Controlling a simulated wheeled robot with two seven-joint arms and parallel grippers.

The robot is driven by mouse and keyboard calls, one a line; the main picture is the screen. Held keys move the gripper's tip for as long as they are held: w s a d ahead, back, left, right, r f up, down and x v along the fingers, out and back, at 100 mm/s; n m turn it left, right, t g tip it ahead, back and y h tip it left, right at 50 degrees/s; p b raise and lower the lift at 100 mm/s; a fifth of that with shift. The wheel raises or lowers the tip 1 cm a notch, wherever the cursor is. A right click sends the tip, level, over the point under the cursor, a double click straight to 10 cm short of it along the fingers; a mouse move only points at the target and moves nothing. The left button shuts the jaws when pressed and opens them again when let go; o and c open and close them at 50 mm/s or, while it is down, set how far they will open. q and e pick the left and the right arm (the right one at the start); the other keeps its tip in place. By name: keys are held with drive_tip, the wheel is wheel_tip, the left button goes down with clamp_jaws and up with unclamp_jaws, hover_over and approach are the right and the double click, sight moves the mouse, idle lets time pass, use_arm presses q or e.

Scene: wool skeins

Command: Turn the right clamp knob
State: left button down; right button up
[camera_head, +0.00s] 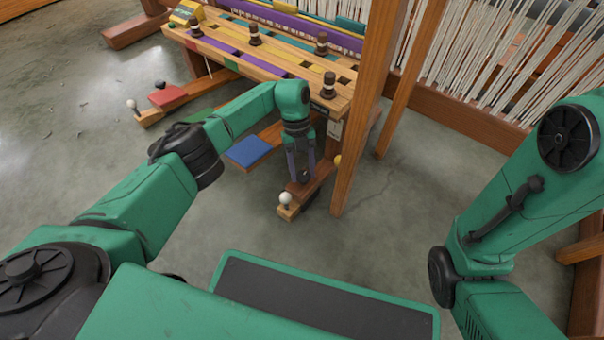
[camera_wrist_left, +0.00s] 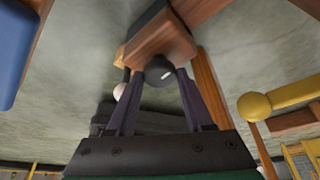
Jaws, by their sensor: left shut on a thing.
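The right clamp knob is a small round black knob with a white mark (camera_wrist_left: 161,71), in front of a wooden block (camera_wrist_left: 160,40) in the left wrist view. In the head view the knob shows as a small dark shape (camera_head: 305,178) at the lower right of the loom. My left gripper (camera_head: 303,176) points down at it, its two purple fingers on either side of the knob. The gripper is shut on the knob. The fingers cover part of the knob's sides. My right gripper is out of view; only its arm shows at the right.
A white ball (camera_head: 285,198) stands at the block's near end. A yellow ball (camera_head: 337,160) is just right of the gripper, and a wooden post (camera_head: 362,120) rises beyond it. A blue pedal (camera_head: 248,151) lies to the left. The concrete floor in front is clear.

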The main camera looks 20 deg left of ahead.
use_arm(q)
drive_tip(key=shift+m+y+b, duration=0.3)
drive_tip(key=shift+m+b, duration=0.15)
drive_tip(key=shift+m, duration=0.35)
drive_tip(key=shift+c, duration=1.4)
unclamp_jaws()
